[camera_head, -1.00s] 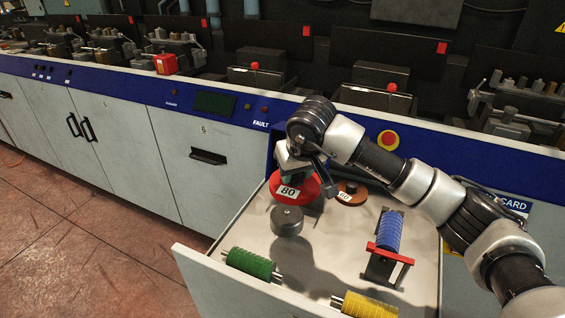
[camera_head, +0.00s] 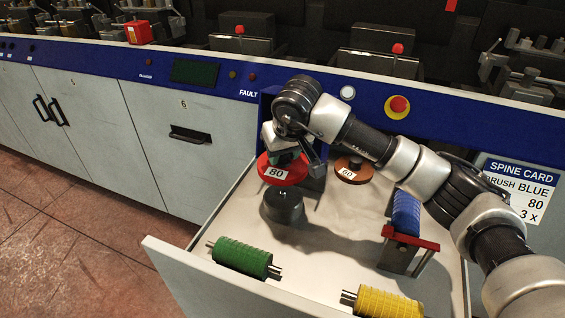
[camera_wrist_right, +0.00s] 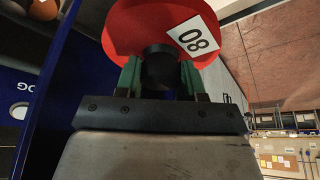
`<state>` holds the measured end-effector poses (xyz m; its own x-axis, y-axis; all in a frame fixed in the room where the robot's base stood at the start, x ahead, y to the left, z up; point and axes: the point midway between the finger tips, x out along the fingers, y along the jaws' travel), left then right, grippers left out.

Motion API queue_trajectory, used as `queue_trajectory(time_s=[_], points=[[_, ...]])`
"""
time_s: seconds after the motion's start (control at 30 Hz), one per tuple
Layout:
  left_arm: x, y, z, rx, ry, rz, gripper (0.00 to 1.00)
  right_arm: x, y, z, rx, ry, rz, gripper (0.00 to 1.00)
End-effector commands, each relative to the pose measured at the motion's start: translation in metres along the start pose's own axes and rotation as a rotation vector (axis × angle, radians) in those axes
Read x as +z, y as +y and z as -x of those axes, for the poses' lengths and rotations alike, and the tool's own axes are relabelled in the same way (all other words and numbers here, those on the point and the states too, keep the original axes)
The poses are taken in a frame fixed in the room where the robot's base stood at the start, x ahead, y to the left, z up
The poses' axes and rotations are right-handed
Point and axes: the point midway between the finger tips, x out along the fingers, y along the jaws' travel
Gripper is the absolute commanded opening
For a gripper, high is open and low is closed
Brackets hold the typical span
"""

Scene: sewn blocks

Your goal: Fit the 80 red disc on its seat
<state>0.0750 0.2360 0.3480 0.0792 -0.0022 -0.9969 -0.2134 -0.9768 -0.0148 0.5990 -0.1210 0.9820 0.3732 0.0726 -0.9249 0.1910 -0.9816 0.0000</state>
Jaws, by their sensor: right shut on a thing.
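The red disc (camera_head: 265,170) bears a white label reading 80. My right gripper (camera_head: 287,157) is shut on the dark hub at the disc's centre; the right wrist view shows the hub between its green fingers (camera_wrist_right: 160,75) and the red disc (camera_wrist_right: 140,25) beyond. In the head view the disc hangs over the open drawer, just above and behind a dark grey round block (camera_head: 283,208). I cannot tell the gap between them, or whether this block is the seat. My left gripper is not in view.
A brown disc labelled 60 (camera_head: 353,170) sits to the right. A blue ribbed roller (camera_head: 406,212) on a red-barred stand, a green roller (camera_head: 242,257) and a yellow roller (camera_head: 388,302) are in the drawer (camera_head: 330,245). The drawer's front wall (camera_head: 215,288) rises at the near side.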

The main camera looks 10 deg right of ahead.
Motion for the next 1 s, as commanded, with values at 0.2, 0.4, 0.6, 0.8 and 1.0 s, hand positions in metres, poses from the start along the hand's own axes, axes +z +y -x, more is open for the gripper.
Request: queue_trajectory(time_s=[0.2,0.4,0.6,0.8,1.0], points=[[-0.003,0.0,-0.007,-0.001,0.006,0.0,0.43,0.003,0.0,-0.008,-0.001,0.001,0.0,0.11],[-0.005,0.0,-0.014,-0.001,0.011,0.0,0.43,0.008,0.0,-0.02,-0.001,0.0,-0.001,0.11],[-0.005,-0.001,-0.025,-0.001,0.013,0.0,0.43,0.016,0.0,-0.038,-0.001,-0.001,-0.001,0.11],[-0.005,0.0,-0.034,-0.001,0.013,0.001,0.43,0.022,0.0,-0.053,-0.001,0.0,0.0,0.11],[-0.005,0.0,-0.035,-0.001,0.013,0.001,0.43,0.024,0.0,-0.057,0.0,0.001,0.0,0.11]])
